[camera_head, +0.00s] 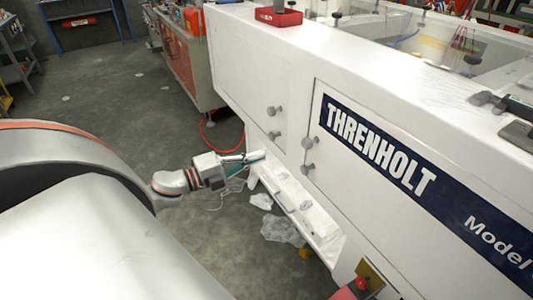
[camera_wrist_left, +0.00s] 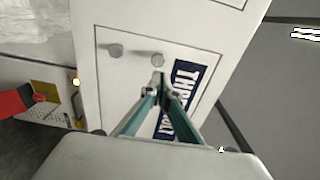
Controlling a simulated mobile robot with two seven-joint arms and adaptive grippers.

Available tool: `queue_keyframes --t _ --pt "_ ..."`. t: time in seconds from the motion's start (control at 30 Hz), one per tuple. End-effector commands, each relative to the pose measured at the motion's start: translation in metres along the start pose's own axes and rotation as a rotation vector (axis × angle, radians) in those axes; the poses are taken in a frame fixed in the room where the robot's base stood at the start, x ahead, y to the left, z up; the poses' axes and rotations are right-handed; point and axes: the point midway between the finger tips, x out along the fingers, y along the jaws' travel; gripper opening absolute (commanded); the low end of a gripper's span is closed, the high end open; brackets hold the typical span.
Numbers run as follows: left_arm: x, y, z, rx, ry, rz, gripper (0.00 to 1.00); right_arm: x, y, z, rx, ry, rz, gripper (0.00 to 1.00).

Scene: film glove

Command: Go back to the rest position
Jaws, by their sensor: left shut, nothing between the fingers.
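My left gripper (camera_head: 256,157) reaches in from the left in the head view, near the lower front of the white THRENHOLT machine (camera_head: 255,65). Its fingers are shut with nothing between them. In the left wrist view the gripper (camera_wrist_left: 160,82) has its teal-sided fingers together, in front of a white door panel (camera_wrist_left: 120,72) with two grey knobs. One knob (camera_wrist_left: 157,59) shows just past the fingertips; whether they touch cannot be told. My right gripper is not in view.
Crumpled clear film (camera_head: 283,230) lies on the floor below the machine's low ledge (camera_head: 300,205). A red-fronted workbench (camera_head: 178,62) and a red hose (camera_head: 208,138) are behind. A red emergency button (camera_head: 360,284) is at the machine's near end. Open floor (camera_head: 100,90) lies at left.

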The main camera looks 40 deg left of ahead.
Motion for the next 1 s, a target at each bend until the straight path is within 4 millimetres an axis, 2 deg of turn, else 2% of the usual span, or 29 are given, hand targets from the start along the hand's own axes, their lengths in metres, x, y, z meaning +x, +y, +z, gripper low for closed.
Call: queue_keyframes --t 0.33,0.43,0.47,0.57,0.67,0.8,0.9,1.0 --pt "-0.005 0.001 -0.001 -0.004 0.0 0.0 0.0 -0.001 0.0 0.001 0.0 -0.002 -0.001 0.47" --pt "-0.007 0.014 -0.005 -0.075 -0.03 0.004 0.0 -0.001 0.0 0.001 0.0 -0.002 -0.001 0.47" --pt "-0.008 0.023 -0.008 -0.119 -0.049 0.007 0.0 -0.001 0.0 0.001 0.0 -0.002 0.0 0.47" --pt "-0.014 0.068 -0.026 -0.338 -0.142 0.03 0.0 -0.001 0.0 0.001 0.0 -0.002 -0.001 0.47" --pt "-0.022 0.125 -0.059 -0.606 -0.255 0.082 0.0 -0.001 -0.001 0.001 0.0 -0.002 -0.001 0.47" --pt "-0.035 0.196 -0.123 -0.941 -0.386 0.183 0.0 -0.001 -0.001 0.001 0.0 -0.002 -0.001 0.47" --pt "-0.042 0.232 -0.172 -1.131 -0.453 0.26 0.0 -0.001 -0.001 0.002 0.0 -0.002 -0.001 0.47" --pt "-0.048 0.256 -0.216 -1.275 -0.497 0.329 0.0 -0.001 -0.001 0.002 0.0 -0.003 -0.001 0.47"
